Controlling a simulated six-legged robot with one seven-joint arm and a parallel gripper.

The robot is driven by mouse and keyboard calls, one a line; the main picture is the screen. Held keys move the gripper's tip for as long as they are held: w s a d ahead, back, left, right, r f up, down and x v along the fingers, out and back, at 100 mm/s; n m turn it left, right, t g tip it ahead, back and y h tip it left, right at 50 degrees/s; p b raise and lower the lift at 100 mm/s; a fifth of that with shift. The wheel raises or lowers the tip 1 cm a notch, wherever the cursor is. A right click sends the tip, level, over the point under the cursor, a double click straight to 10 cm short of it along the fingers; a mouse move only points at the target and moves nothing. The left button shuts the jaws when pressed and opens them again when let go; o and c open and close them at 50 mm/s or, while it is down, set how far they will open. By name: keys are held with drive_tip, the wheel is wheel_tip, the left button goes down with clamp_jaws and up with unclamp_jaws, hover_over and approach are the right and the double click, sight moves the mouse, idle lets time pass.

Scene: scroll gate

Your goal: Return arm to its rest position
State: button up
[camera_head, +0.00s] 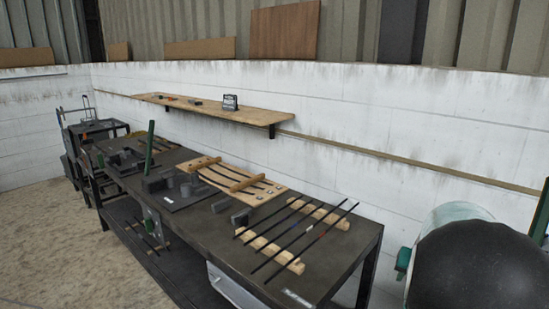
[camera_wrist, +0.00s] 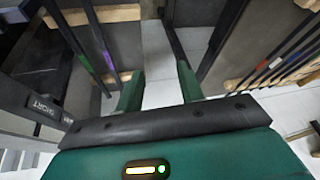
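My gripper (camera_wrist: 158,82) shows in the wrist view as two green fingers. They are spread well apart, with nothing between them but the pale tiled surface beyond. The green palm and a dark bar fill the bottom of that view. In the head view, a rounded dark and green part of my own arm stands at the lower right, beyond the near end of the workbench (camera_head: 342,262). The fingertips cannot be made out there.
Dark rods (camera_head: 300,236) lie across two wooden supports on the bench. Banded rods (camera_wrist: 275,64) show at the wrist view's right, others (camera_wrist: 88,62) at its left. A wooden board (camera_head: 238,180) and grey blocks sit further back. A shelf (camera_head: 225,108) hangs on the white wall.

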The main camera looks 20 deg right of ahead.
drive_tip(key=w+a+r+n+t+y, duration=0.1)
drive_tip(key=a+r+n, duration=0.25)
drive_tip(key=a, duration=0.85)
drive_tip(key=a+r+n+y, duration=0.15)
drive_tip(key=a+r, duration=0.35)
drive_tip(key=a, duration=0.8)
drive_tip(key=s+a+n, duration=0.2)
drive_tip(key=s+a, duration=0.3)
drive_tip(key=a, duration=0.2)
drive_tip(key=s+a+r+n, duration=0.1)
drive_tip(key=s+a+n, duration=0.1)
drive_tip(key=s+a, duration=0.2)
drive_tip(key=a, duration=0.3)
drive_tip(key=shift+s+a+r+n+t, duration=0.25)
drive_tip(key=shift+s+a+n+t, duration=0.05)
drive_tip(key=shift+s+a+n, duration=0.1)
